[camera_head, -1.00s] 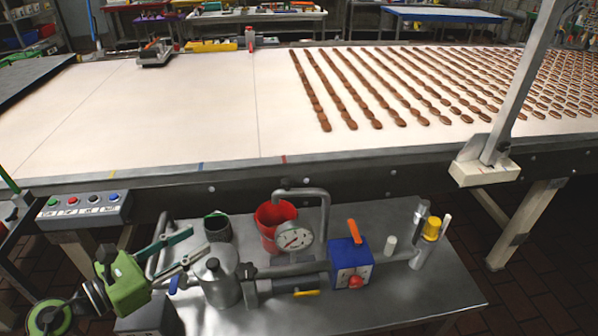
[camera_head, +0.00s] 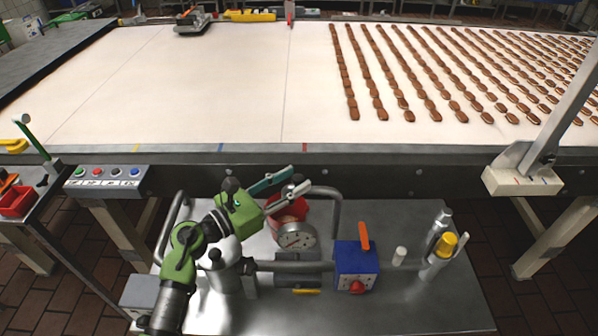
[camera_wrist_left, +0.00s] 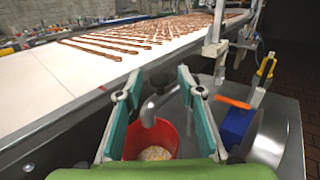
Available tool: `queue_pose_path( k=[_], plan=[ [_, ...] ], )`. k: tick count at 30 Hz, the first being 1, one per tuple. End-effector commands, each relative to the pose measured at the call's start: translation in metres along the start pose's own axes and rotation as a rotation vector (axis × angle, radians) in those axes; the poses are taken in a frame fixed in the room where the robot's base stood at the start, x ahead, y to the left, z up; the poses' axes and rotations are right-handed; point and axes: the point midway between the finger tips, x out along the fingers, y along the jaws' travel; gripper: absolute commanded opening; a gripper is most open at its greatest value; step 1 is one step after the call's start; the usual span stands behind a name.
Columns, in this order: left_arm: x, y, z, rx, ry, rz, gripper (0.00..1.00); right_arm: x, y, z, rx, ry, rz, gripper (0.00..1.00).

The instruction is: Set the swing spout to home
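The swing spout is a grey bent pipe (camera_head: 334,207) on the metal cart. It rises at the right of the red bucket (camera_head: 290,236) and arches left over it. In the left wrist view its downturned end (camera_wrist_left: 149,108) hangs over the bucket (camera_wrist_left: 150,140), seen between my fingers. My left gripper (camera_head: 298,178) is open and empty, its teal fingers above the bucket near the spout's left end. It also shows in the left wrist view (camera_wrist_left: 159,72). I cannot tell whether a finger touches the pipe. My right gripper is out of view.
A metal canister (camera_head: 228,272) stands under my left arm. The conveyor belt (camera_head: 220,90) runs behind.

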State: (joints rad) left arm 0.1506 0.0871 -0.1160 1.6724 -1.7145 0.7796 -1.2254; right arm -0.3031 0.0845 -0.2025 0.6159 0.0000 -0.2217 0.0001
Motion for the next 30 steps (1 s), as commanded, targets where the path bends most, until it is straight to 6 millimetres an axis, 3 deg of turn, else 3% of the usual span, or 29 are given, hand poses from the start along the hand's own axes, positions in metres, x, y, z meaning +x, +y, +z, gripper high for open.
queue_pose_path(
  k=[5, 16, 20, 30],
  plan=[
    [0.019, 0.001, 0.000, -0.001, 0.000, 0.002, 0.35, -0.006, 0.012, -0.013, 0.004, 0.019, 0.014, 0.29],
    [0.024, 0.001, -0.001, 0.001, 0.001, 0.001, 0.35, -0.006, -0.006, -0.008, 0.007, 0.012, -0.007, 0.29],
    [0.024, 0.001, -0.001, 0.001, 0.001, 0.002, 0.01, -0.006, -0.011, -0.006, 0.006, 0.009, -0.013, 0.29],
    [0.019, 0.004, -0.002, 0.002, 0.002, 0.002, 0.00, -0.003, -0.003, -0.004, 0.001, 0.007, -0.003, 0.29]
  ],
)
